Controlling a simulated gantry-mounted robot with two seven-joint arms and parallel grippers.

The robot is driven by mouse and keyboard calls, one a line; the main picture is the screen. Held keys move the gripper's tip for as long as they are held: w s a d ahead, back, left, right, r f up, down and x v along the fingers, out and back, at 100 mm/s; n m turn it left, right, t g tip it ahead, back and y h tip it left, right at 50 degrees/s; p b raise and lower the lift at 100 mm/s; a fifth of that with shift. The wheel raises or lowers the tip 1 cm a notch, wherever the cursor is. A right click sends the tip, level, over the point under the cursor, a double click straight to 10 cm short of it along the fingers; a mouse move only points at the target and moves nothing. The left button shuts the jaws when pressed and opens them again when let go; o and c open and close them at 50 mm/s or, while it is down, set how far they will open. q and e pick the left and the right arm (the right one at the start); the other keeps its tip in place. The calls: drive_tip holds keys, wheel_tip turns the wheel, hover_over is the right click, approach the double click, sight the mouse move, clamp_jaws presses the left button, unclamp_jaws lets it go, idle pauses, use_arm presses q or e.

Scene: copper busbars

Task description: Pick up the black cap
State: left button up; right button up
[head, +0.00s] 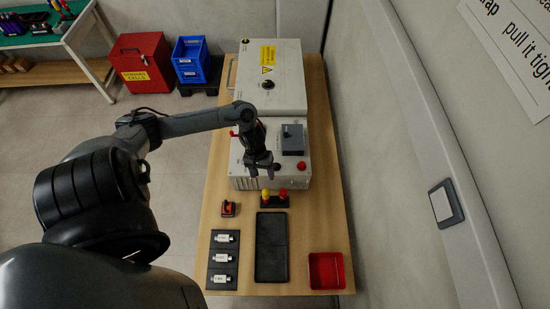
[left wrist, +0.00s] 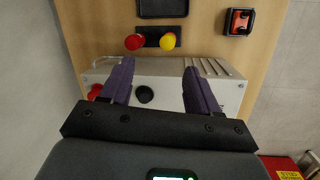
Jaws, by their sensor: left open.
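The black cap (left wrist: 145,94) is a small round dark piece on top of the near light-grey box (left wrist: 175,82) in the left wrist view. In the head view I cannot pick it out; my gripper seems to cover it. My left gripper (head: 262,167) is over the front part of that box. In the left wrist view its two purple-grey fingers (left wrist: 160,90) are spread wide, with the cap between them in the picture, closer to the left finger. Nothing is held. My right gripper is in neither view.
A red button (head: 301,166) and a grey block (head: 292,139) stand on the near box. In front are red and yellow knobs (head: 283,193), a black tray (head: 271,247) and a red bin (head: 326,270). A wall runs along the right.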

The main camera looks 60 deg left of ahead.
sight(275, 165)
use_arm(q)
drive_tip(key=w+a+r+t+y+b, duration=0.1)
drive_tip(key=w+a+y+b, duration=0.15)
drive_tip(key=w+a, duration=0.35)
drive_tip(key=shift+h, duration=0.45)
drive_tip(key=f, duration=0.1)
drive_tip(key=f+b, duration=0.1)
drive_tip(key=f, duration=0.2)
drive_tip(key=shift+w+f, duration=0.25)
drive_tip(key=shift+f, duration=0.15)
drive_tip(key=shift+w+d+f+b, duration=0.2)
drive_tip(key=shift+f+b, duration=0.15)
drive_tip(key=shift+f, duration=0.45)
drive_tip(key=shift+w+d+f+b, duration=0.1)
drive_tip(key=shift+w+f+b, duration=0.2)
drive_tip(key=shift+f, duration=0.55)
drive_tip(key=shift+w+d+f+b, duration=0.15)
drive_tip(key=shift+f+b, duration=0.25)
drive_tip(key=shift+f, duration=0.4)
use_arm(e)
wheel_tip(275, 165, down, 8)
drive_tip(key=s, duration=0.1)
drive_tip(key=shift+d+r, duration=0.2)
use_arm(q)
clamp_jaws()
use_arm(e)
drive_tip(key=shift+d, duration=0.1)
